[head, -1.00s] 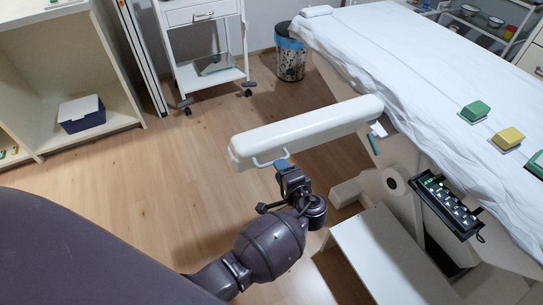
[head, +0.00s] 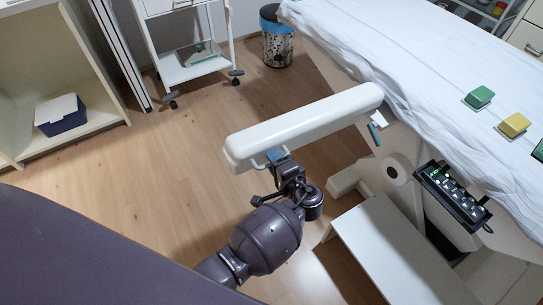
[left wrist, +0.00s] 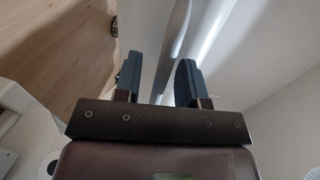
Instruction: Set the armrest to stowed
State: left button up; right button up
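The armrest (head: 305,127) is a long, white padded bar beside the couch. It extends level from the couch's near side out over the floor, with a thin loop handle (head: 258,161) under its outer left end. My left gripper (head: 278,156) is at the right part of that handle, just below the armrest. In the left wrist view, its two dark fingers (left wrist: 160,80) stand apart, with a pale strip, apparently the handle or armrest edge, running between them. A gap shows beside it. The exact contact is hidden. My right gripper is not in view.
The couch (head: 400,60) with a white sheet fills the right; green and yellow blocks (head: 514,124) lie on it. A button panel (head: 452,195) hangs at its side above a white step (head: 400,255). A trolley (head: 195,65) and bin (head: 277,45) stand behind. The floor left of the armrest is clear.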

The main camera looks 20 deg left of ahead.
pick_arm(q)
jog(key=shift+c, duration=0.4)
grip_shut()
